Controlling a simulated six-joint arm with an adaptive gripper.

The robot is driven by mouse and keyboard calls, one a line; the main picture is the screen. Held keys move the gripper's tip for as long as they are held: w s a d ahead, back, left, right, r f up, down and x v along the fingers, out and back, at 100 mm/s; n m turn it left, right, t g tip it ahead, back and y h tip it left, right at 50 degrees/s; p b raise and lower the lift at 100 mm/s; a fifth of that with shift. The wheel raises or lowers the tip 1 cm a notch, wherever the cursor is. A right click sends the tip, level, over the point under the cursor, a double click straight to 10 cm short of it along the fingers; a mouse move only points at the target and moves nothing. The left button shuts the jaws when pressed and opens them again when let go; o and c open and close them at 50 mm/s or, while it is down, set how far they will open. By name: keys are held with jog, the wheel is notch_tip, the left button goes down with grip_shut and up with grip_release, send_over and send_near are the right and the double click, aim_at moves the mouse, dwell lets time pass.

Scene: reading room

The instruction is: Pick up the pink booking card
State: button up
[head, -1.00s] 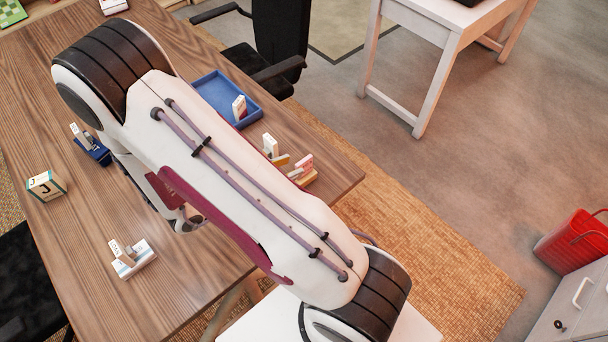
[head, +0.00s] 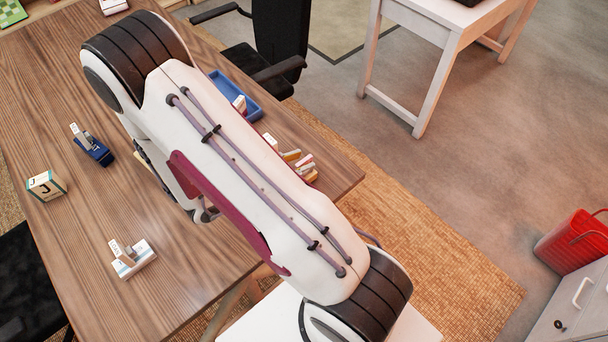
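Several small cards stand in holders on the wooden table (head: 60,110). At its right edge, a yellowish holder (head: 311,177) carries cards with pink or red on them, one of them a pinkish card (head: 305,161); they are too small for me to tell which is the pink booking card. A white card with a reddish part (head: 240,103) stands in the blue tray (head: 222,84), partly behind my arm. My arm crosses the middle of the table. My gripper is hidden beneath it, so its fingers and anything in them do not show.
A blue holder with a card (head: 98,152), a letter block marked J (head: 46,186) and a white holder with a card (head: 137,265) stand on the left half. A black chair (head: 280,45) is by the far edge. Bare tabletop lies between the left-hand things.

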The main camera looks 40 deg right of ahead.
jog(key=shift+x, duration=1.1)
grip_shut()
